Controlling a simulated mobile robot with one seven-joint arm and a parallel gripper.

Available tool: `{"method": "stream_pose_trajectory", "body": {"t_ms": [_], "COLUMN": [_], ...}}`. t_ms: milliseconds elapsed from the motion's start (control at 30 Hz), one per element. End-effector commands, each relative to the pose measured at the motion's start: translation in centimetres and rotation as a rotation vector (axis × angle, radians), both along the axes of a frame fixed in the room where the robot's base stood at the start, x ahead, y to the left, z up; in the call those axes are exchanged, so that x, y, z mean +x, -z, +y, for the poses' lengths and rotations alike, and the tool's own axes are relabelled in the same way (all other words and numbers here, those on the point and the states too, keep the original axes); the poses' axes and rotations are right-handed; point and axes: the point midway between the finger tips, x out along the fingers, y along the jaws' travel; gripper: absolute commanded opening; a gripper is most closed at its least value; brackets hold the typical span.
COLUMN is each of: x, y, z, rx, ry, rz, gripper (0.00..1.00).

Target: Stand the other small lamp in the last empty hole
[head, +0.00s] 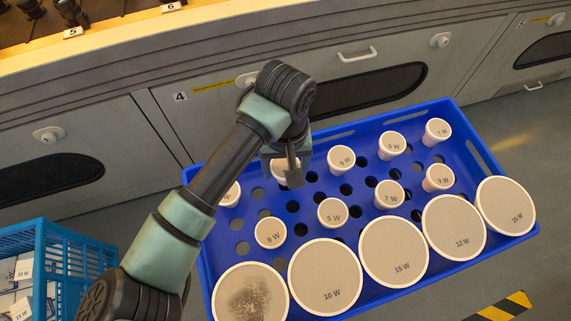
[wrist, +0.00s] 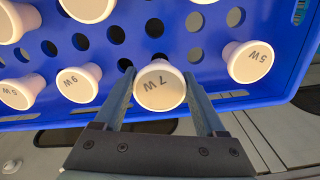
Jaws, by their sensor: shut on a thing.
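My gripper (wrist: 168,105) is shut on a small white lamp marked 7 W (wrist: 160,86), with one finger on each side of its round head. In the head view my gripper (head: 290,178) is at the back row of the blue tray (head: 480,155) and partly hides the same lamp (head: 281,169). The lamp's base is hidden, so I cannot tell whether it is in a hole. Beside it in that row stand a 9 W lamp (head: 341,159) and, on the other side, a 5 W lamp (wrist: 248,62). Several dark holes (wrist: 154,28) show in the tray.
Middle-row small lamps (head: 332,212) stand close by. Large lamps (head: 325,276) fill the front row; the leftmost (head: 250,293) has a dark blotch. A blue crate (head: 62,265) with boxes is at lower left. Grey cabinets (head: 390,60) line the back.

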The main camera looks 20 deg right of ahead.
Motion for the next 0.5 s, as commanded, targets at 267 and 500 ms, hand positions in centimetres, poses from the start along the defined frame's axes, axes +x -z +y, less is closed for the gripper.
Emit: {"method": "stream_pose_trajectory", "body": {"t_ms": [267, 500], "x": [0.0, 0.0], "y": [0.7, 1.4], "z": [0.0, 0.0], "rx": [0.000, 0.001], "ry": [0.000, 0.000], "rz": [0.000, 0.000], "gripper": [0.17, 0.17]}}
